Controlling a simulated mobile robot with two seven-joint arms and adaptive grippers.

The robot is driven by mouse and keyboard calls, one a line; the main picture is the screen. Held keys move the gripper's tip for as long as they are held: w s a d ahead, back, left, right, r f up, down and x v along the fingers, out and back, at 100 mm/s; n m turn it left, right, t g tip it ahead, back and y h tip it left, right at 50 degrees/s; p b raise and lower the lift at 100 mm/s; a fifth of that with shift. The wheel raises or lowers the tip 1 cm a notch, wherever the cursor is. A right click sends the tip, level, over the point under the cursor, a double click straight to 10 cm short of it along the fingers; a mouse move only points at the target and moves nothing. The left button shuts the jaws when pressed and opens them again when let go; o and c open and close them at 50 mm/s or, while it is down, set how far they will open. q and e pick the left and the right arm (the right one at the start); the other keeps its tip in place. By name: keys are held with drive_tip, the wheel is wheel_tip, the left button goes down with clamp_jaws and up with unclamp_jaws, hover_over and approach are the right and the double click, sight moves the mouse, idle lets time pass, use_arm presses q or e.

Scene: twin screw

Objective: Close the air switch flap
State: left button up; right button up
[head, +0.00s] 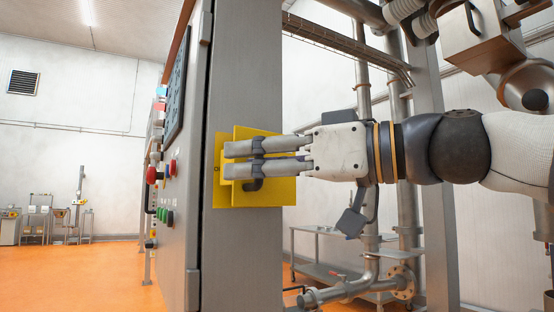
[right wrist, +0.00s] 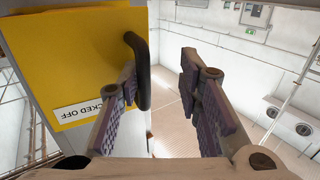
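The yellow air switch flap (head: 243,198) is on the side of a grey metal cabinet, with yellow plates overlapping. How far it stands open is unclear. In the right wrist view the yellow panel (right wrist: 70,50) fills the upper left and carries a white label (right wrist: 80,112) reading "…CKED OFF" upside down. A dark curved handle (right wrist: 140,65) is at its right edge. My right gripper (head: 229,160) is in front of the yellow plates and hides part of them. Its fingers (right wrist: 160,72) are apart with nothing between them; the handle is beside the left finger, contact unclear. My left gripper is out of view.
The cabinet (head: 242,80) has a front panel with a red button (head: 172,168) and green buttons (head: 165,215) at left. Pipes (head: 362,85) and a low metal table (head: 318,268) stand behind my right arm. The orange floor (head: 80,275) at left is open.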

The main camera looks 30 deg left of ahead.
drive_tip(key=w+d, duration=0.1)
drive_tip(key=d, duration=0.9)
drive_tip(key=shift+d, duration=0.35)
